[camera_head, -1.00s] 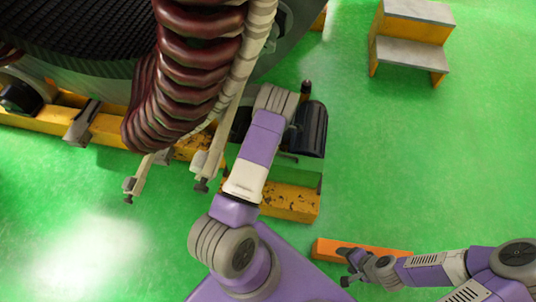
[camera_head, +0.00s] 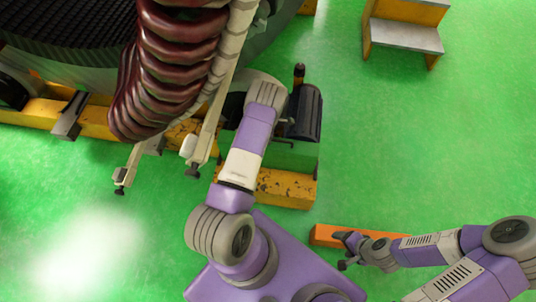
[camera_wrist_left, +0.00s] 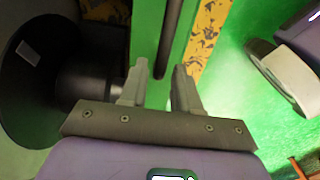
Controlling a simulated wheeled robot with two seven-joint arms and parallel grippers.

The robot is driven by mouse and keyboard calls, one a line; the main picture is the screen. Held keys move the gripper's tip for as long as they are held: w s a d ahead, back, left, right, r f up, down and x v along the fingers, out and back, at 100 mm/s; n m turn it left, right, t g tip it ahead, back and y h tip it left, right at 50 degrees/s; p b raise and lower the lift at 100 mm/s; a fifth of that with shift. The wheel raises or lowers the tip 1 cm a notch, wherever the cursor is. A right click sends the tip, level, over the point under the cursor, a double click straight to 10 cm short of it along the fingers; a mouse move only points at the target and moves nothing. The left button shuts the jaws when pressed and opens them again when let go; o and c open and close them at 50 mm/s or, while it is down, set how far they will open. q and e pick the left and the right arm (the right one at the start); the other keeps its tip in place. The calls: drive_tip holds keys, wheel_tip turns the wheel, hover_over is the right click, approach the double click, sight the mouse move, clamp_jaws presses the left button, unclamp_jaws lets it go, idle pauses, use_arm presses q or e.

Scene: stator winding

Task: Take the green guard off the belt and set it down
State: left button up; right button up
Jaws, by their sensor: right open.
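The green guard (camera_head: 290,153) sits beside a dark motor-like cylinder (camera_head: 306,112), above the worn yellow base (camera_head: 275,188). My left arm covers part of it and hides my left gripper in the head view. In the left wrist view, the green guard (camera_wrist_left: 148,28) carries a dark bar (camera_wrist_left: 169,35). My left gripper (camera_wrist_left: 160,88) is open, its two fingers apart, with the end of the bar showing near the gap. Contact between them cannot be told. My right gripper (camera_head: 343,250) is open and empty at the lower right, near the orange bar.
A large machine with dark red coils (camera_head: 180,60) fills the upper left, with pale brackets (camera_head: 208,125) hanging near my left arm. An orange bar (camera_head: 328,235) lies near my right gripper. A yellow step stool (camera_head: 405,35) stands upper right. The green floor between is clear.

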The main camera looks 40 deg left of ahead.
use_arm(q)
clamp_jaws()
drive_tip(key=shift+w+r, duration=0.1)
drive_tip(key=shift+r, duration=0.05)
